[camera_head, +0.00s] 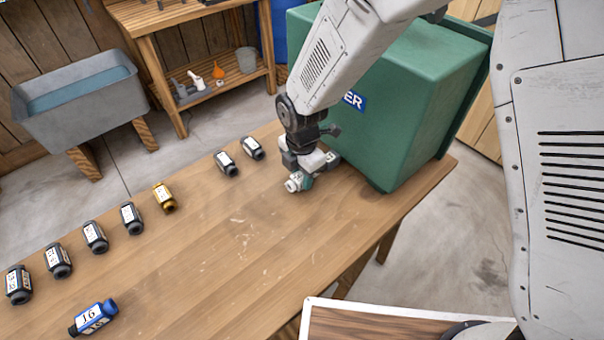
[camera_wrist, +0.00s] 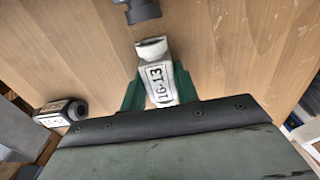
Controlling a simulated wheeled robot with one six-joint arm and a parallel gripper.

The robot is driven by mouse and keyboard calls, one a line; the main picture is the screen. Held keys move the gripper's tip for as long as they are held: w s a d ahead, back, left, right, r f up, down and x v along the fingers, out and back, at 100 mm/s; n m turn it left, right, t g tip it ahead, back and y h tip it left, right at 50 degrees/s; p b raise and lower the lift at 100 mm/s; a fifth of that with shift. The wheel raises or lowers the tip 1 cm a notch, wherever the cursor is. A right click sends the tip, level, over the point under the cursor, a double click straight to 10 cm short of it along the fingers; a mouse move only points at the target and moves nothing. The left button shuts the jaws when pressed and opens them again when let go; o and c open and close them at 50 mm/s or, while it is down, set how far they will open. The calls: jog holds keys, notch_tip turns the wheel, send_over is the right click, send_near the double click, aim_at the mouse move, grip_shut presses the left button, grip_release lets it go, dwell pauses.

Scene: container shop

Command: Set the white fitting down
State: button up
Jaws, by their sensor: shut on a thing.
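The white fitting (camera_wrist: 158,72) shows in the wrist view with a black-on-white label that seems to read 16-13. My gripper (camera_wrist: 160,92) is shut on it, with a green finger on each side. In the head view the white fitting (camera_head: 295,184) is at my gripper (camera_head: 306,178), low over the wooden table (camera_head: 230,240), just left of the green box. I cannot tell whether the fitting touches the table top.
Several black fittings (camera_head: 131,217) stand in a row along the table's far edge, with a gold one (camera_head: 164,196) among them. A blue fitting (camera_head: 93,317) lies near the front left. The large green box (camera_head: 400,110) is close on the right. The table's middle is clear.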

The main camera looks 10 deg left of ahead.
aim_at(302, 175)
jog(key=o, duration=1.1)
jog(key=shift+f, duration=0.1)
jog(key=shift+c, duration=0.2)
notch_tip(302, 175, up, 12)
jog(key=shift+r, duration=0.2)
